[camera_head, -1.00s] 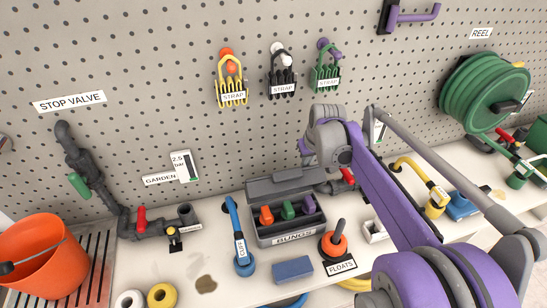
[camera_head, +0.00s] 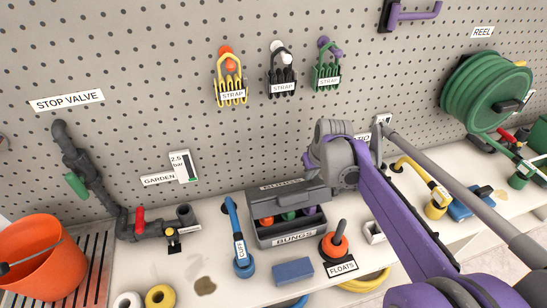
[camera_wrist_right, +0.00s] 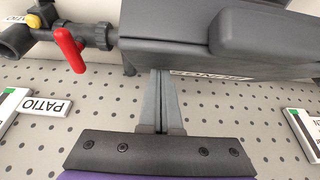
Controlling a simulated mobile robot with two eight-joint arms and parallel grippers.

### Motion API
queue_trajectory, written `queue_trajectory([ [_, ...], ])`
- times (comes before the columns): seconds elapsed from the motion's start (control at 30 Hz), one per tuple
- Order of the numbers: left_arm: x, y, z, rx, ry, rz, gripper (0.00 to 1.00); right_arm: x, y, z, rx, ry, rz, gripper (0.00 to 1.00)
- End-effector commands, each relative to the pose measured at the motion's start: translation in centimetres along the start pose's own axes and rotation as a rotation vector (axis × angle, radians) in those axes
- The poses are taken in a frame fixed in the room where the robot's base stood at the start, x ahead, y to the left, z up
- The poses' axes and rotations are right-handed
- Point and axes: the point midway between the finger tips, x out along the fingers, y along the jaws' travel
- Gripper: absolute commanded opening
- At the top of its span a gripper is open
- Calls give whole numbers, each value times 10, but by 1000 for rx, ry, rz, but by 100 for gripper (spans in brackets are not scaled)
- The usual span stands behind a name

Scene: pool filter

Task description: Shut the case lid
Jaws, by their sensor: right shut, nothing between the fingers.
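The dark grey case (camera_head: 265,242) labelled BUNGS sits on the bench in the head view. Its lid (camera_head: 290,199) is partly lowered, tilted forward over the box, with a gap at the front. Orange, green and purple bungs (camera_head: 288,217) show through that gap. My right gripper is behind the lid's right side in the head view, its fingertips hidden there. In the right wrist view its fingers (camera_wrist_right: 162,80) are shut and empty, reaching to the lid's labelled back edge (camera_wrist_right: 215,75). My left gripper is not in view.
A blue cuff tool (camera_head: 240,250) stands left of the case. A blue block (camera_head: 293,271) and the orange float (camera_head: 334,244) are in front. A grey pipe with a red handle (camera_wrist_right: 69,48) is close by in the wrist view. The pegboard rises behind.

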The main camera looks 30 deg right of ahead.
Motion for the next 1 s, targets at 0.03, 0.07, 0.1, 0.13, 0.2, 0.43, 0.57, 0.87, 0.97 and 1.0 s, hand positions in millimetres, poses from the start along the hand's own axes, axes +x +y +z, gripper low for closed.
queue_trajectory([
  [0.03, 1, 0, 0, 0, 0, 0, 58, 1, 0, 2, 0, 0, 0, 0],
  [0.07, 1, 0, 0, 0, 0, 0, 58, 1, 0, 3, 0, 0, 0, 0],
  [0.1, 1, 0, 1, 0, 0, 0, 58, 1, 0, 4, 0, 0, 0, 0],
  [0.13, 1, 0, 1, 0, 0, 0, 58, 1, 0, 5, 0, 0, 0, 0],
  [0.2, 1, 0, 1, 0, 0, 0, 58, 1, 0, 5, 0, 0, 0, 0],
  [0.43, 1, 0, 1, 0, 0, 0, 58, 1, 0, 5, 0, 0, 0, 0],
  [0.57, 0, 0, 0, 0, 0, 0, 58, -1, 0, 4, 0, 0, 0, 0],
  [0.87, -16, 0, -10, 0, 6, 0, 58, -22, 0, -3, 1, 1, 0, 0],
  [0.97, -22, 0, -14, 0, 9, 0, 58, -30, 0, -6, 1, 1, 0, 0],
  [1.0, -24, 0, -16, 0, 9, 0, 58, -33, 0, -8, 1, 1, 0, 0],
])
